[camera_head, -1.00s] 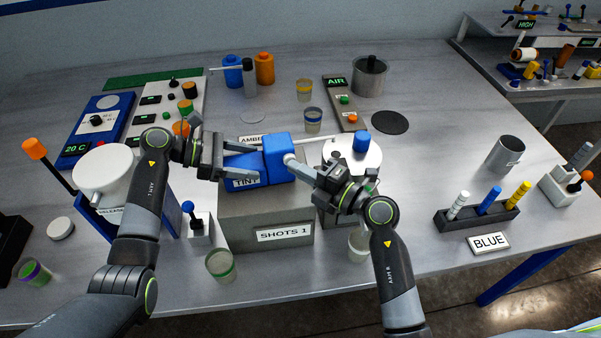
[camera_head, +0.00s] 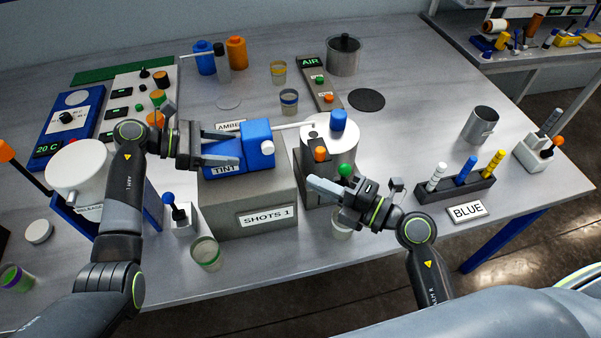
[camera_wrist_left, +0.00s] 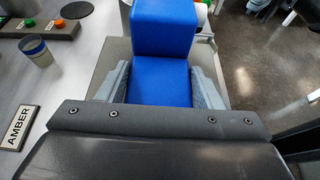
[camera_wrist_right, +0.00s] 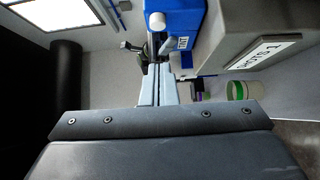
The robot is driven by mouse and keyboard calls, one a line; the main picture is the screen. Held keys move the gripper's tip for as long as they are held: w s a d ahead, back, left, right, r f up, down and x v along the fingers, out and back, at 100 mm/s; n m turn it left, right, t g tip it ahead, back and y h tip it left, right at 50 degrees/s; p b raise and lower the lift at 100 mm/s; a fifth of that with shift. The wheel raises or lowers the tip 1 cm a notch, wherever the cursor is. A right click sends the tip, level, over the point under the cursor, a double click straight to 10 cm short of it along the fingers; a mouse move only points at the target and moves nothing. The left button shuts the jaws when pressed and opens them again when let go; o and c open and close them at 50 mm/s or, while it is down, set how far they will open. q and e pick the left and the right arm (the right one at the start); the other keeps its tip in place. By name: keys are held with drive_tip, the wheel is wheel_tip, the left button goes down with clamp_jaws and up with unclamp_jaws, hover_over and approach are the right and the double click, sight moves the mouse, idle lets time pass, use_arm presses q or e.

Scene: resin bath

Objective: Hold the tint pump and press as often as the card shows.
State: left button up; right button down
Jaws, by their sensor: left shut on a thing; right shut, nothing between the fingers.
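The blue tint pump (camera_head: 256,143), labelled TINT, sits on a grey block (camera_head: 243,195). A card on the block's front reads SHOTS 1 (camera_head: 266,215). The pump has a white button (camera_head: 267,147) on its right end and a white spout pointing right. My left gripper (camera_head: 228,147) is shut on the pump's blue body; the left wrist view shows a finger on each side of the body (camera_wrist_left: 160,82). My right gripper (camera_head: 312,186) is shut and empty, to the right of the button and apart from it. In the right wrist view the button (camera_wrist_right: 158,21) shows beyond its fingertips.
A cup (camera_head: 206,252) and a small blue-knobbed lever (camera_head: 169,199) stand in front. A rack of coloured pens (camera_head: 455,188) and a BLUE card (camera_head: 467,211) are at right.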

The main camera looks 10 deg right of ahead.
drive_tip(key=shift+s+d, duration=0.4)
drive_tip(key=shift+s, duration=0.05)
use_arm(q)
drive_tip(key=shift+a, duration=0.1)
drive_tip(key=shift+f, duration=0.1)
use_arm(e)
drive_tip(key=s+a+v, duration=0.1)
drive_tip(key=v, duration=0.6)
idle(0.3)
use_arm(q)
drive_tip(key=o, duration=1.3)
use_arm(e)
drive_tip(key=shift+w, duration=0.1)
